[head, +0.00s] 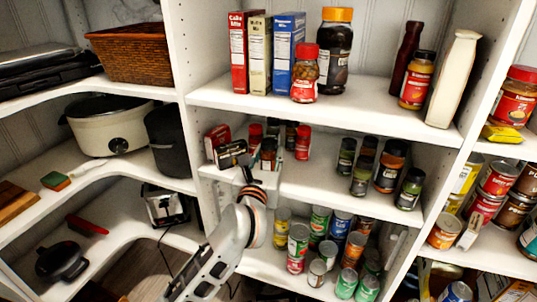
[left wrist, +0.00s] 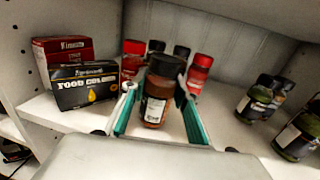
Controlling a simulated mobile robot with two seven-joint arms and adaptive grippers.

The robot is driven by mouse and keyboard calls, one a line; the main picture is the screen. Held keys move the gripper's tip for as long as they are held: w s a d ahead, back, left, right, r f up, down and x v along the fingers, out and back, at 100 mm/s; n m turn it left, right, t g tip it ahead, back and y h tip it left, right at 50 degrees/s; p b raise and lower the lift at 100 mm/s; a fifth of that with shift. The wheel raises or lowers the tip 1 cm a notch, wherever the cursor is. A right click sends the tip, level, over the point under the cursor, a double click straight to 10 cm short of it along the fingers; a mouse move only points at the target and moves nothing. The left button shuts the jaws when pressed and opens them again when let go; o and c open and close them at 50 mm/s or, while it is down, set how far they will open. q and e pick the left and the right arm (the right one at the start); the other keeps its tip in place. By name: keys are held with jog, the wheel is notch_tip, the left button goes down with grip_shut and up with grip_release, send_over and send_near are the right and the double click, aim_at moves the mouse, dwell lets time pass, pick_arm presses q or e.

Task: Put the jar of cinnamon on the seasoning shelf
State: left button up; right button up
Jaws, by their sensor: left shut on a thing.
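A small jar with a black lid and reddish-brown contents, likely the cinnamon, is between my left gripper's fingers in the left wrist view (left wrist: 156,100). The jar also shows in the head view (head: 268,153), at the middle shelf. My left gripper (head: 264,173) is shut on it, with a teal-lined finger on each side. The jar looks upright. I cannot tell whether its base touches the seasoning shelf (head: 320,185). The gripper hides its lower part in the head view. My right gripper is not in view.
Red-lidded jars (left wrist: 200,70) and dark-lidded jars stand close behind the held jar. A black food colour box (left wrist: 85,85) is on its left. Green-filled jars (left wrist: 258,98) stand to the right. Shelf space between is bare. Cans (head: 298,245) fill the shelf below.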

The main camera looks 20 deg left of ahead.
pick_arm(q)
jog(key=o, duration=0.8)
jog(key=shift+f, duration=0.15)
jog(key=o, duration=0.3)
jog(key=shift+o, duration=0.2)
